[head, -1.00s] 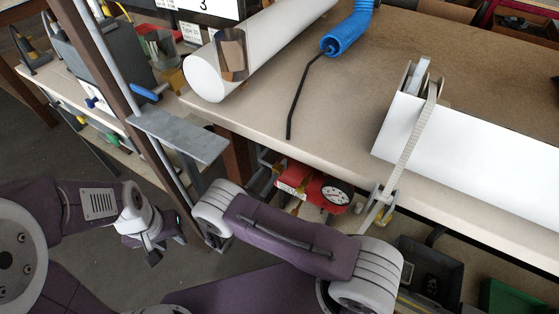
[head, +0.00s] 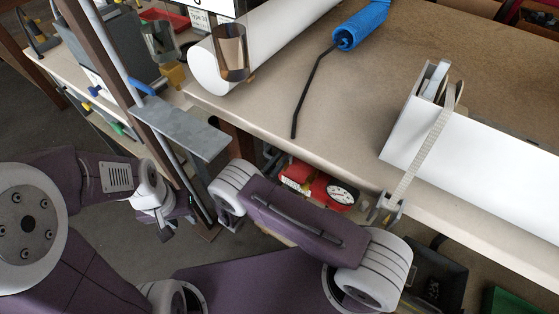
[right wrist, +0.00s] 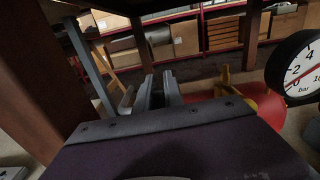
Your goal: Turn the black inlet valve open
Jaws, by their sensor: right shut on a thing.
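A red tank (head: 301,173) with a round white-faced gauge (head: 341,194) sits below the workbench edge in the head view. In the right wrist view, the gauge (right wrist: 305,70) is at the right edge, beside the red tank (right wrist: 205,112) and a yellow fitting (right wrist: 226,78). My right gripper (right wrist: 158,84) has its grey fingers close together, left of the yellow fitting. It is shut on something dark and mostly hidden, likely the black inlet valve. My left gripper (head: 165,233) hangs at the left, away from the tank; its finger gap is unclear.
The workbench (head: 330,120) overhangs the tank and carries a white roll (head: 275,45), a blue handle (head: 361,24) and a strapped white profile (head: 480,155). A grey metal plate (head: 185,128) and brown posts stand left of the bench. Dark bins (head: 437,275) lie at lower right.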

